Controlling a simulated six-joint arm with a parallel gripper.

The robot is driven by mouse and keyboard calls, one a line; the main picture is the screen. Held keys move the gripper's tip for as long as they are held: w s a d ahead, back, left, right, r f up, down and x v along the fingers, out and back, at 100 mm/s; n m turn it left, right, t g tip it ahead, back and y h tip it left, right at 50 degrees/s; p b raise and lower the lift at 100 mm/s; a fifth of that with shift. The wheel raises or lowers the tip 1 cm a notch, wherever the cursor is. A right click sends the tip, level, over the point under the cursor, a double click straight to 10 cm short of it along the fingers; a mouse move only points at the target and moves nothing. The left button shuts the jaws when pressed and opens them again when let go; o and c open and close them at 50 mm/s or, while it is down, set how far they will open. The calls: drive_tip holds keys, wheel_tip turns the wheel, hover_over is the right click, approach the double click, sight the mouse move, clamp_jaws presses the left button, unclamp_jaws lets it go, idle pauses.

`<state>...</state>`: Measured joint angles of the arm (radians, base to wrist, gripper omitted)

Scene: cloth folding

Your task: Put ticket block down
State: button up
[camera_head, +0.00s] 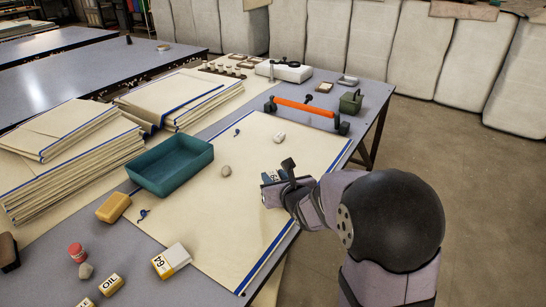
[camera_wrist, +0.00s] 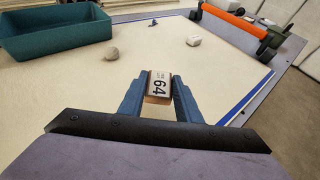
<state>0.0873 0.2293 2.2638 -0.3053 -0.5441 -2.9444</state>
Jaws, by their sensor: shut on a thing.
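My gripper (camera_wrist: 160,98) is shut on a small block marked 64 (camera_wrist: 160,86), with a pale label face, in the wrist view. The block is held between the two blue fingers over the cream cloth (camera_wrist: 80,90). In the head view my gripper (camera_head: 275,177) is over the right part of the cloth (camera_head: 205,230), near its blue edge. The block is mostly hidden there by the gripper. Whether it touches the cloth cannot be told. Another block marked 64 (camera_head: 171,261), yellow and white, sits at the cloth's front left edge.
A teal tray (camera_head: 172,168) stands on the cloth's left side. A grey stone (camera_head: 226,171) and a pale lump (camera_head: 279,137) lie on the cloth. An orange-handled bar (camera_head: 306,106) lies at the back. A yellow block (camera_head: 113,208) is left of the cloth. The cloth's middle front is clear.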

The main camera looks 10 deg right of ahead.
drive_tip(key=m+h+p, duration=0.1)
drive_tip(key=p, duration=0.2)
approach(276, 166)
drive_tip(key=d, duration=0.3)
drive_tip(key=shift+d+r, duration=0.35)
drive_tip(key=shift+n+y, duration=0.3)
drive_tip(key=w+d, duration=0.1)
drive_tip(key=w+d+p, duration=0.1)
drive_tip(key=w, duration=0.1)
drive_tip(key=shift+w, duration=0.25)
drive_tip(key=w, duration=0.1)
drive_tip(key=w+r+y, duration=0.1)
drive_tip(key=w+a+n, duration=0.1)
drive_tip(key=shift+w+r, duration=0.15)
drive_tip(key=shift+r, duration=0.15)
drive_tip(key=w+a+r+n+y, duration=0.25)
drive_tip(key=a+r+y, duration=0.2)
drive_tip(key=r, duration=0.25)
drive_tip(key=shift+g+h, duration=0.4)
drive_tip(key=shift+h, duration=0.25)
drive_tip(key=shift+s+a+f+b, duration=0.15)
drive_tip(key=shift+f+b, duration=0.15)
drive_tip(key=shift+f, duration=2.3)
drive_tip(key=shift+a+f+b, duration=0.1)
drive_tip(key=shift+f+b, duration=0.2)
drive_tip(key=shift+f, duration=2.3)
drive_tip(key=shift+f+b, duration=0.2)
drive_tip(key=shift+b, duration=0.1)
drive_tip(key=o, duration=1)
